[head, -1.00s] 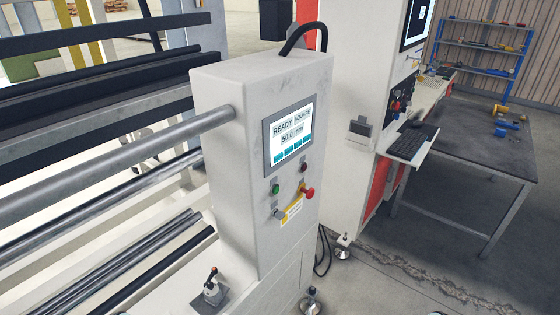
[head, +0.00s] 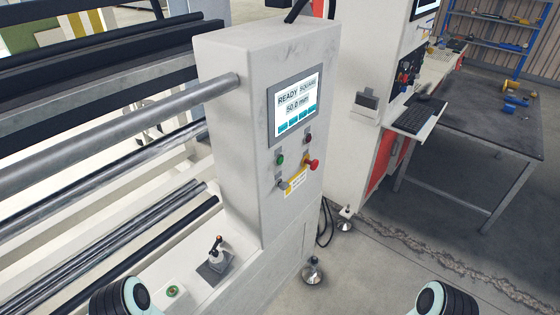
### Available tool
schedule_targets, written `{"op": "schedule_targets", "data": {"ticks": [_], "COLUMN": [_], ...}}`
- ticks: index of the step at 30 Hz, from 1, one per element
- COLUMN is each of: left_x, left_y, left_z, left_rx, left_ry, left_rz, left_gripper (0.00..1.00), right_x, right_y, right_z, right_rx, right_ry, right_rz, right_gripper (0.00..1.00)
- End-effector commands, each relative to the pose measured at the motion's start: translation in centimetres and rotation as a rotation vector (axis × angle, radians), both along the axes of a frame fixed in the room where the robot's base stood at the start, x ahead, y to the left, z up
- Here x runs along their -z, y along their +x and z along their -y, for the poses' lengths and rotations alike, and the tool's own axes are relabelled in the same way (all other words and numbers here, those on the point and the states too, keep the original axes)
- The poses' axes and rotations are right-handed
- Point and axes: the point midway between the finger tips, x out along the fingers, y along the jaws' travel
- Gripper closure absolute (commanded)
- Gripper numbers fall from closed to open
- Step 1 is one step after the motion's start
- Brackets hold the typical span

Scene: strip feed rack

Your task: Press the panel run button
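The control panel box (head: 243,140) stands upright at the centre of the head view. Its screen (head: 296,104) reads "READY SQUARE 50.0 mm". Below the screen is a green button (head: 279,160), with a dark reddish button (head: 307,139) to its upper right. A red mushroom knob (head: 314,164) sticks out at the right on a yellow part. A grey selector (head: 283,184) sits lower left, beside a yellow label (head: 296,182). Parts of my two arms show at the bottom edge, left and right. Neither gripper is in view, and nothing touches the panel.
Metal rollers (head: 110,105) run leftward from the box. At the right are a keyboard (head: 419,115) on a shelf and a dark workbench (head: 490,125). Open floor lies at lower right.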

Motion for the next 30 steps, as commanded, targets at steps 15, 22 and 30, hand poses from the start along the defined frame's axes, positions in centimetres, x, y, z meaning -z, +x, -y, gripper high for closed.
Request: {"op": "schedule_targets", "data": {"ticks": [15,22,30], "left_x": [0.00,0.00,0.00], "left_y": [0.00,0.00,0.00], "left_z": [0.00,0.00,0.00], "left_rx": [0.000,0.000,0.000], "left_ry": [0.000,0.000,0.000], "left_rz": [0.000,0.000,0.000], "left_gripper": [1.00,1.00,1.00], "right_x": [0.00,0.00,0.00], "right_y": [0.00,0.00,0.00], "right_z": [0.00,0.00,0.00], "right_rx": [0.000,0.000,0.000], "right_ry": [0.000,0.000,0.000], "right_rz": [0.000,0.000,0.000], "right_gripper": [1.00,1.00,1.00]}}
